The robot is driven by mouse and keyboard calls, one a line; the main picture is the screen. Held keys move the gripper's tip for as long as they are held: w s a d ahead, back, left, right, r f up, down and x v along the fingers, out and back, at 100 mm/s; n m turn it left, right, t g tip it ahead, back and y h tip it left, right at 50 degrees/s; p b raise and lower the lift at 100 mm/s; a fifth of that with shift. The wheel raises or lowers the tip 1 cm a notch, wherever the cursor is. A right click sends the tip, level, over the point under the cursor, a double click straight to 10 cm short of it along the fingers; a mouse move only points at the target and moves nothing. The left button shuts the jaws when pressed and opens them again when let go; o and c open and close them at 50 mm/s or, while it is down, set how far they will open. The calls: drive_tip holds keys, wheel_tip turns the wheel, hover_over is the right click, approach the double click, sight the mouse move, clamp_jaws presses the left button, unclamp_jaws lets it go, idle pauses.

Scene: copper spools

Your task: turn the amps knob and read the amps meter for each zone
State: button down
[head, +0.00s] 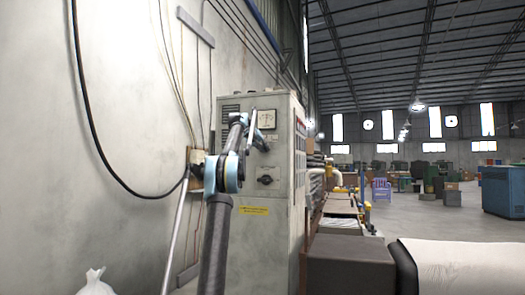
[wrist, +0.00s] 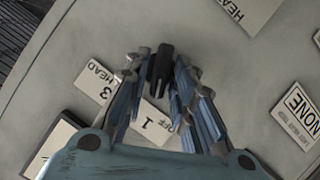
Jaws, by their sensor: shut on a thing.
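A grey control cabinet (head: 230,190) stands against the wall in the head view. A square white meter (head: 267,119) is on its upper front; its needle and scale are too small to read. My gripper (head: 262,144) is at the panel just below the meter. In the wrist view, my gripper (wrist: 158,78) has its fingers closed around a black knob (wrist: 160,62). The knob is hidden in the head view.
A dark rotary switch (head: 265,180) sits lower on the cabinet, above a yellow label (head: 254,210). A "NONE" plate (wrist: 298,112) is at the right in the wrist view. A black cable (head: 95,130) hangs on the wall. A dark box (head: 350,262) stands right of the cabinet.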

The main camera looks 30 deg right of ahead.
drive_tip(key=m+t+y, duration=0.1)
drive_tip(key=m+t, duration=0.1)
drive_tip(key=m, duration=0.1)
drive_tip(key=shift+s+d+m+y, duration=0.1)
drive_tip(key=shift+d+m+y, duration=0.05)
drive_tip(key=shift+m+y, duration=0.2)
idle(0.4)
drive_tip(key=c, duration=1.6)
unclamp_jaws()
drive_tip(key=shift+f, duration=0.1)
drive_tip(key=v, duration=1.1)
drive_tip(key=shift+a+r, duration=0.3)
drive_tip(key=shift+s, duration=0.1)
